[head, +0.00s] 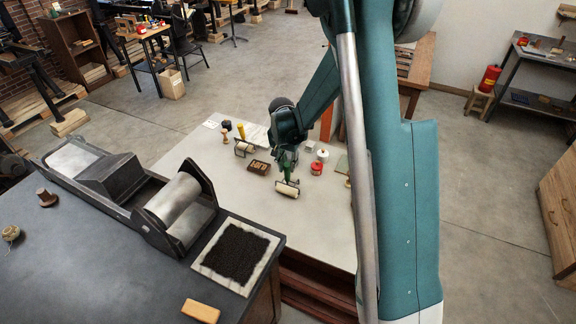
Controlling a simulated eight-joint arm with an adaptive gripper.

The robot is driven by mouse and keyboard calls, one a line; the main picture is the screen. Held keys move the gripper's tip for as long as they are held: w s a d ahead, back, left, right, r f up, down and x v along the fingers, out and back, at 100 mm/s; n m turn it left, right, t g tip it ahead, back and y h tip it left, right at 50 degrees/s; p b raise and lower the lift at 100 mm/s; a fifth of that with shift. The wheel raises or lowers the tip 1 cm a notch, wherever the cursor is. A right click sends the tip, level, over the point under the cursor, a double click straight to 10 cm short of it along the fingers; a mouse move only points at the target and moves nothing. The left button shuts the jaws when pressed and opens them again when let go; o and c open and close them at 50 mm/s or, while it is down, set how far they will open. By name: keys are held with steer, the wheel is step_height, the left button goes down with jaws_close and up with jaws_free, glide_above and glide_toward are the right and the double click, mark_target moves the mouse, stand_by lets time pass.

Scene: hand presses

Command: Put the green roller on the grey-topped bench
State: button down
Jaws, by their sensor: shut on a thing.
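The green roller (287,189) has a pale cylinder in a dark frame and a green handle. My gripper (286,157) is shut on its handle from above. The roller is over the pale-topped table; I cannot tell whether it touches the top. The fingertips are small and partly hidden. A bench with a dark grey top (50,225) fills the lower left, nearer the camera, carrying a press.
The press (176,207), an inked slab (236,254) and a tan block (201,311) occupy the grey bench. On the pale table (220,178) are a yellow-handled roller (242,140), a type block (258,168), a red tin (316,168) and a white spool (322,155).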

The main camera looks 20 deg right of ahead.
steer(key=shift+s+f, duration=0.15)
steer(key=shift+f, duration=0.25)
steer(key=c, duration=2.6)
jaws_free()
steer(key=o, duration=0.4)
steer(key=shift+w+d+f, duration=0.1)
steer(key=shift+w+f, duration=0.15)
steer(key=shift+s+r, duration=0.15)
steer(key=shift+r, duration=0.1)
steer(key=shift+f, duration=0.1)
steer(key=shift+r+p, duration=0.75)
steer(key=shift+r, duration=0.1)
step_height(320, 180, up, 12)
steer(key=s+a, duration=0.1)
steer(key=shift+a+f, duration=0.2)
steer(key=shift+a, duration=0.05)
steer(key=shift+s, duration=0.1)
